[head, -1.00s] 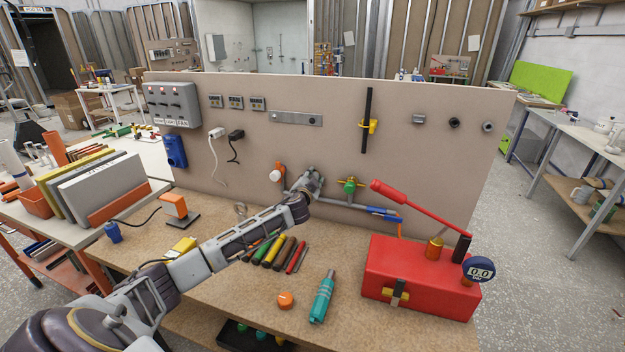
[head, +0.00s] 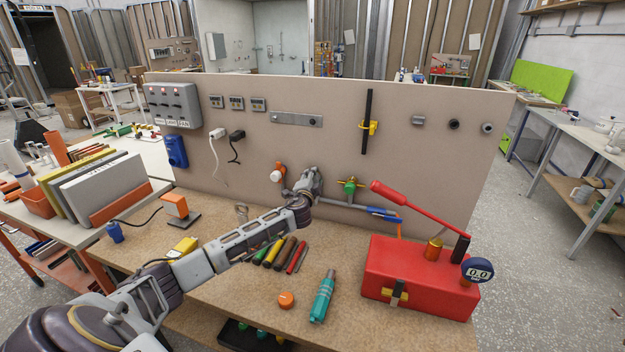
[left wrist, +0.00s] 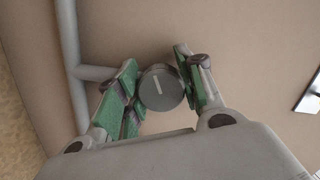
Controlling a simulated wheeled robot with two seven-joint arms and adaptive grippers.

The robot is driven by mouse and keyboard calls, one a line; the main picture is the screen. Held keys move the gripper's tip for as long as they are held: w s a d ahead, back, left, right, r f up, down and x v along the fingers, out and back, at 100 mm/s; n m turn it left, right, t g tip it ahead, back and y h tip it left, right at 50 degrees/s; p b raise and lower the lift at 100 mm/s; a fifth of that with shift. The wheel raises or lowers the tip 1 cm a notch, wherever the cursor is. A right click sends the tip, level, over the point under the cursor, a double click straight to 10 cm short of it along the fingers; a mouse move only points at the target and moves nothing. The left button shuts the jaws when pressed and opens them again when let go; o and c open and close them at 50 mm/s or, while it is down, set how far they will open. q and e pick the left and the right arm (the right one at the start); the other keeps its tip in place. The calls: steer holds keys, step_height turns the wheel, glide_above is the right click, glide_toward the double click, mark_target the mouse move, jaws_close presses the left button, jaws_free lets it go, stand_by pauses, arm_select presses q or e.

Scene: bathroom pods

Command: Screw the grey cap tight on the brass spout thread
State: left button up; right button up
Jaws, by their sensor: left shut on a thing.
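The grey cap (left wrist: 161,91) shows in the left wrist view as a round dark grey face with a pale line across it. My left gripper (left wrist: 160,84) is shut on it, with a green-padded finger on either side. In the head view my left gripper (head: 312,180) is up at the panel's pipework, between the orange-and-white fitting and the green valve, and it covers the cap. The brass spout thread is hidden behind the cap and gripper, so I cannot tell how far the cap sits on it. My right gripper is not in view.
A grey pipe (left wrist: 72,45) runs beside the gripper. The green valve (head: 350,187) is just right of it. A red pump box (head: 415,285), a teal tool (head: 323,298), an orange puck (head: 286,299) and several coloured rods (head: 272,253) are on the bench.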

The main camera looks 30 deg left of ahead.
arm_select(q)
steer(key=shift+a+r+m, duration=0.15)
steer(key=shift+r+m, duration=0.15)
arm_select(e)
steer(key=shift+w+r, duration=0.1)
